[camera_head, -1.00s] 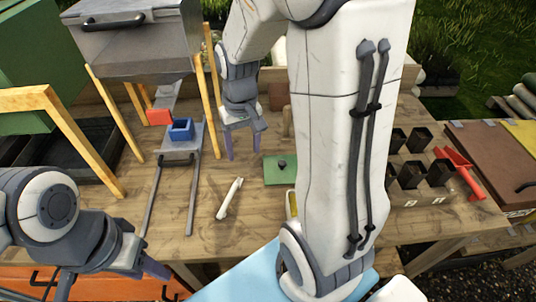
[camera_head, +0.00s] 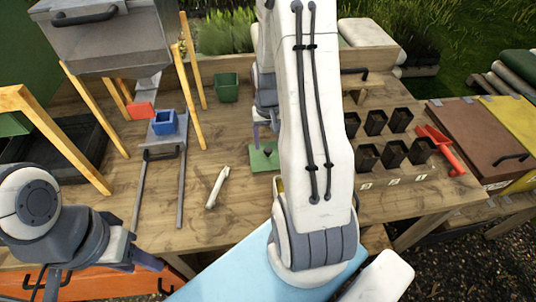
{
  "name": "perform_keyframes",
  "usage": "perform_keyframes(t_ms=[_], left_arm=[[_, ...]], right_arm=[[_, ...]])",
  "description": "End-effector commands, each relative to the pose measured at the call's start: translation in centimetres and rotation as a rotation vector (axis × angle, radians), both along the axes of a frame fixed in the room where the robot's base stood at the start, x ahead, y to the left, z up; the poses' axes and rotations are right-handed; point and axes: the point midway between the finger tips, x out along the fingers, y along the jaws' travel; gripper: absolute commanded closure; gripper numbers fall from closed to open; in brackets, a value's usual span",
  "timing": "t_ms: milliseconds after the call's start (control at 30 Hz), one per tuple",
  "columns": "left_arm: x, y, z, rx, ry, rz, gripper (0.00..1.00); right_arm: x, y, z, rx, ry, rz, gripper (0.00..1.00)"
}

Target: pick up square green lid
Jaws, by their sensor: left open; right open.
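The square green lid (camera_head: 259,165) lies flat on the wooden table (camera_head: 230,217), with a dark knob at its middle. My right gripper (camera_head: 265,133) points down just behind and above the lid, open. My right arm hides part of the gripper and the lid's right side. I cannot tell whether a finger touches the lid. My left gripper (camera_head: 100,277) is open and empty at the lower left, by the table's front edge, far from the lid.
A white tool (camera_head: 217,187) lies left of the lid. A blue container (camera_head: 163,123) sits on a railed stand under a grey hopper (camera_head: 125,38) with yellow legs. A green pot (camera_head: 227,88) stands behind. Several black pots (camera_head: 376,122) and a red scoop (camera_head: 440,148) are at right.

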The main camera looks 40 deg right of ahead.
Motion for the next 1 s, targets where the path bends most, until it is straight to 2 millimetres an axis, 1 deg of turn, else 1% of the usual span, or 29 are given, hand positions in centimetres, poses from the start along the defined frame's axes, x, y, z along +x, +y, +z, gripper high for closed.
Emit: perform_keyframes(t_ms=[33, 100, 200, 467, 500, 567, 600, 633, 667, 1000], left_arm=[[0.0, 0.0, 0.5, 0.0, 0.0, 0.0, 0.53], [0.0, 0.0, 0.5, 0.0, 0.0, 0.0, 0.53], [0.0, 0.0, 0.6, 0.0, 0.0, 0.0, 0.53], [0.0, 0.0, 0.6, 0.0, 0.0, 0.0, 0.53], [0.0, 0.0, 0.6, 0.0, 0.0, 0.0, 0.53], [0.0, 0.0, 0.6, 0.0, 0.0, 0.0, 0.53], [0.0, 0.0, 0.6, 0.0, 0.0, 0.0, 0.53], [0.0, 0.0, 0.6, 0.0, 0.0, 0.0, 0.53], [0.0, 0.0, 0.6, 0.0, 0.0, 0.0, 0.53], [0.0, 0.0, 0.5, 0.0, 0.0, 0.0, 0.53]], right_arm=[[0.0, 0.1, -0.6, 0.003, 0.004, 0.0, 0.32], [0.0, 0.0, -1.7, 0.002, 0.003, 0.0, 0.32], [0.1, 0.0, -2.5, 0.001, 0.002, 0.0, 0.32], [0.1, 0.0, -2.8, -0.001, -0.002, 0.0, 0.32], [0.1, 0.0, -2.8, -0.001, -0.002, 0.0, 0.48], [0.1, 0.0, -2.8, -0.001, -0.002, 0.0, 0.71], [0.1, 0.0, -2.8, -0.001, -0.001, 0.0, 0.86], [0.1, 0.0, -2.8, -0.001, -0.001, 0.0, 0.97], [0.1, 0.0, -2.8, -0.001, -0.001, 0.0, 1.0], [0.1, 0.0, -2.6, -0.001, -0.002, 0.0, 1.0]])
